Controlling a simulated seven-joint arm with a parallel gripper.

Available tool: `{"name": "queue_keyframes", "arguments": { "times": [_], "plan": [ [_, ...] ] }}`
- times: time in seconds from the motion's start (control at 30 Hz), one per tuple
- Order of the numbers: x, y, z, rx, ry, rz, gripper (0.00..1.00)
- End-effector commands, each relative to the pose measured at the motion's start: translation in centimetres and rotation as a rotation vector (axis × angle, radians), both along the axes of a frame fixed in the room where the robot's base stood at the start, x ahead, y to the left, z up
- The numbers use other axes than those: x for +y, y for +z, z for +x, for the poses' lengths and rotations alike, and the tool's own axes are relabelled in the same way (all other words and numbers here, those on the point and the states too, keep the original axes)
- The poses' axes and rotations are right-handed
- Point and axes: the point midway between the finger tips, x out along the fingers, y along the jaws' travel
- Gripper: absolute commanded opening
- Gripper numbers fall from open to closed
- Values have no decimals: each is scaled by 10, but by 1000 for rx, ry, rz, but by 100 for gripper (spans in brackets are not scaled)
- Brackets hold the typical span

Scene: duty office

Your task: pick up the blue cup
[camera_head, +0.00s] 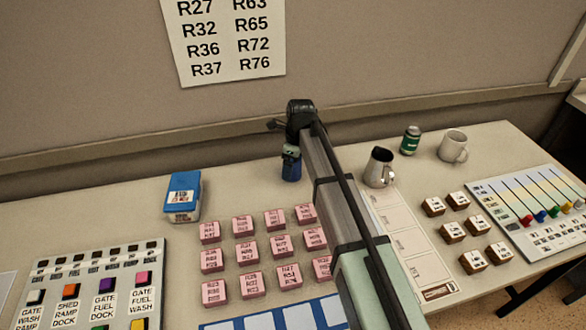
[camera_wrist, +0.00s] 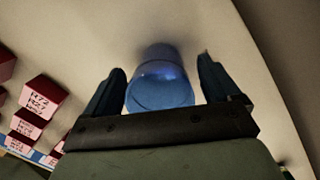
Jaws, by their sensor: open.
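The blue cup (camera_head: 291,170) stands upright on the table near the wall, partly hidden by the end of my arm. In the wrist view the blue cup (camera_wrist: 161,88) lies between the two fingers, with a gap to each finger. My gripper (camera_wrist: 163,78) is open, with one dark finger on each side of the cup. In the head view my gripper (camera_head: 290,152) is at the top of the cup, and its fingers are hard to make out.
Several pink labelled blocks (camera_head: 242,226) stand in front of the cup. A blue and white box (camera_head: 183,196) is to the left. A metal pitcher (camera_head: 380,168), a green can (camera_head: 410,140) and a white mug (camera_head: 453,147) stand to the right. The wall is close behind.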

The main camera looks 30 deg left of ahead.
Motion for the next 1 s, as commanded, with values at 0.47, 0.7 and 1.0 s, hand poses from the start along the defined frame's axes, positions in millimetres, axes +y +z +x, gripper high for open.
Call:
{"name": "queue_keyframes", "arguments": {
  "times": [0.47, 0.7, 1.0],
  "plan": [
    [0, 1, 0, 0, 0, 0, 56],
    [0, 1, 0, 0, 0, 0, 33],
    [0, 3, 0, 0, 0, 1, 31]
  ]
}}
